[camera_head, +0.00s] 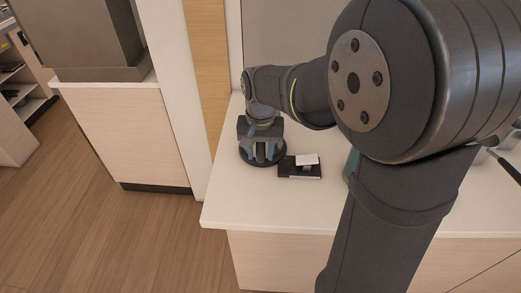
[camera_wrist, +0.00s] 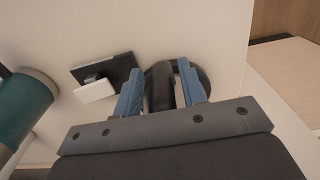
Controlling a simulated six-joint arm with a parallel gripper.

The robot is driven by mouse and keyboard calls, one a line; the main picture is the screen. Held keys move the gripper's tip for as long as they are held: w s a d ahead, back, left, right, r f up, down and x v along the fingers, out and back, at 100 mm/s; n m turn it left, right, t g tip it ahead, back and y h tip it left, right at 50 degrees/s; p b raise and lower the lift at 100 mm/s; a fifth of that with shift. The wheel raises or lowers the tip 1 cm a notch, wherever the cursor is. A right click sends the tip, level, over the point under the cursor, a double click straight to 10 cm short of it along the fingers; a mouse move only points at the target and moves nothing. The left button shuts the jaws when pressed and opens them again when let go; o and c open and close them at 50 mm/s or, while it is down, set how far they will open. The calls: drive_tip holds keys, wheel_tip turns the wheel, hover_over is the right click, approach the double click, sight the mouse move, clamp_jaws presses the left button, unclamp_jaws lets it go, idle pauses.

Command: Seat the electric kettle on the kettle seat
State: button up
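My gripper (camera_head: 263,152) points down at the back left of the white counter, over a dark round base (camera_head: 247,159) lying flat there. In the wrist view, my two blue fingers (camera_wrist: 160,85) stand apart, one on each side of a dark curved piece (camera_wrist: 159,90) that looks like the kettle's handle. I cannot tell whether either finger touches it. The dark round shape also shows behind the right finger in the wrist view (camera_wrist: 204,78). My gripper hides most of what stands there, so kettle and seat cannot be clearly told apart.
A black block with a white plate on top (camera_head: 300,167) lies just right of my gripper. A teal cylinder (camera_wrist: 26,108) stands farther along, mostly hidden by my arm in the head view. The counter's left edge is close. Its front left area is clear.

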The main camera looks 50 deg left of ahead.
drive_tip(key=shift+r, duration=0.45)
drive_tip(key=shift+r, duration=1.1)
drive_tip(key=shift+r, duration=0.2)
drive_tip(key=o, duration=0.5)
drive_tip(key=c, duration=0.5)
